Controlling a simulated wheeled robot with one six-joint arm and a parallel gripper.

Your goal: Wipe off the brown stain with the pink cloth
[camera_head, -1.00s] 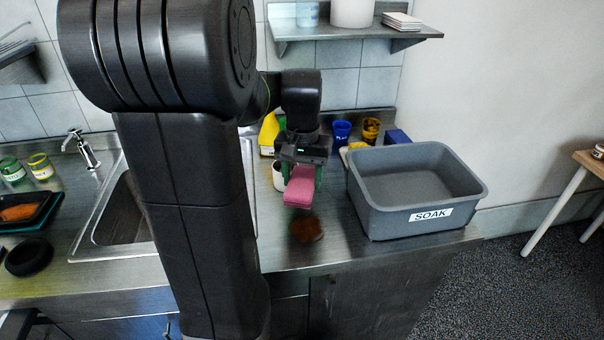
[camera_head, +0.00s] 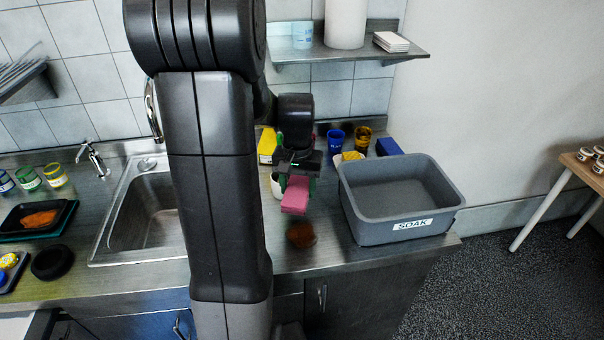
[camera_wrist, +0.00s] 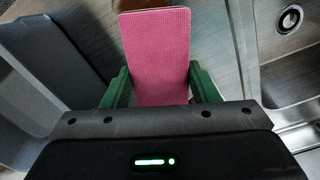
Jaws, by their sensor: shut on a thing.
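My gripper (camera_head: 297,182) is shut on the pink cloth (camera_head: 296,197), a folded block that juts out past the fingers. In the wrist view the cloth (camera_wrist: 158,55) sits between the two green fingers (camera_wrist: 160,88). The brown stain (camera_head: 301,235) is a dark round patch on the steel counter, just in front of and below the cloth in the head view. The cloth appears to be above the counter, apart from the stain.
A grey bin labelled SOAK (camera_head: 385,230) stands close on the right. A sink (camera_head: 145,215) lies to the left, partly hidden by my arm.

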